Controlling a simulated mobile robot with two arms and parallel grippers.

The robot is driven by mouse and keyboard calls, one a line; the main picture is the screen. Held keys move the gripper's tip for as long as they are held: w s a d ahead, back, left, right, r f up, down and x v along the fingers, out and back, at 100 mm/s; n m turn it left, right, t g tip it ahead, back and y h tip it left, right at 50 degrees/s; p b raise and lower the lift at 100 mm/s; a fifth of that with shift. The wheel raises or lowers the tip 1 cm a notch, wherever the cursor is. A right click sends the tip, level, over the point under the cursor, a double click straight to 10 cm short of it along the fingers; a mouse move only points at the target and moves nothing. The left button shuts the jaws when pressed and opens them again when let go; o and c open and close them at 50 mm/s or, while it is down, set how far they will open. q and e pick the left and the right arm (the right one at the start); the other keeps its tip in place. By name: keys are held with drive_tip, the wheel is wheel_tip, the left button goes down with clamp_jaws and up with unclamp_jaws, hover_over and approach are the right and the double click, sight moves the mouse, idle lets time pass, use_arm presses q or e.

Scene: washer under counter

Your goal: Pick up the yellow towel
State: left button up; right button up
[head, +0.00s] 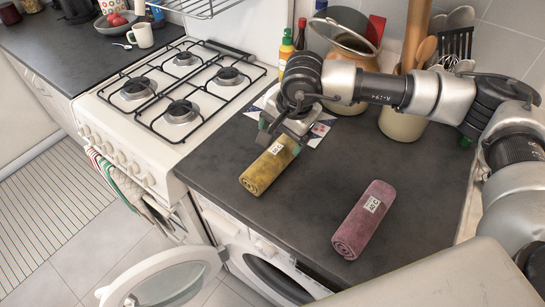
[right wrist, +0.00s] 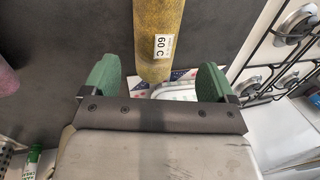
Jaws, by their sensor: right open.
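The yellow towel (head: 266,170) is a rolled cloth with a white label, lying on the dark counter near its front edge. It also shows in the right wrist view (right wrist: 152,25), with its "60 C" label near the end facing my gripper. My right gripper (head: 281,130) is above the towel's far end. In the right wrist view its two green fingers (right wrist: 152,75) are spread wide, with the towel's end between or just beyond them. I cannot tell whether they touch it. My left gripper is not in view.
A pink rolled towel (head: 364,220) lies to the right on the counter (head: 330,165). A gas stove (head: 175,100) stands to the left. The washer's round door (head: 160,280) hangs open below. Pots and utensils (head: 404,115) stand at the back right.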

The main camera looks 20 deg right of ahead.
sight(273, 150)
drive_tip(key=x, duration=0.3)
drive_tip(key=shift+a+f+p, duration=0.2)
drive_tip(key=shift+f+p, duration=0.15)
drive_tip(key=x, duration=0.1)
drive_tip(key=p+x, duration=0.1)
drive_tip(key=x, duration=0.1)
drive_tip(key=p+x, duration=0.1)
drive_tip(key=shift+s+a+f, duration=0.15)
drive_tip(key=shift+s+f, duration=0.2)
drive_tip(key=shift+f, duration=0.05)
drive_tip(key=shift+w+f, duration=0.15)
drive_tip(key=shift+f, duration=0.35)
drive_tip(key=c, duration=0.8)
drive_tip(key=shift+r, duration=0.15)
wheel_tip(273, 150, up, 4)
drive_tip(key=shift+f+b, duration=0.1)
drive_tip(key=shift+b, duration=0.8)
drive_tip(key=s+d+r+b, duration=0.1)
drive_tip(key=d+r, duration=0.1)
drive_tip(key=d, duration=0.1)
drive_tip(key=s+d+r+b, duration=0.1)
drive_tip(key=s+d+r, duration=0.1)
drive_tip(key=d, duration=0.2)
drive_tip(key=s+d+r+b, duration=0.1)
drive_tip(key=s+d+r, duration=0.1)
drive_tip(key=d+r, duration=0.1)
drive_tip(key=shift+d, duration=0.25)
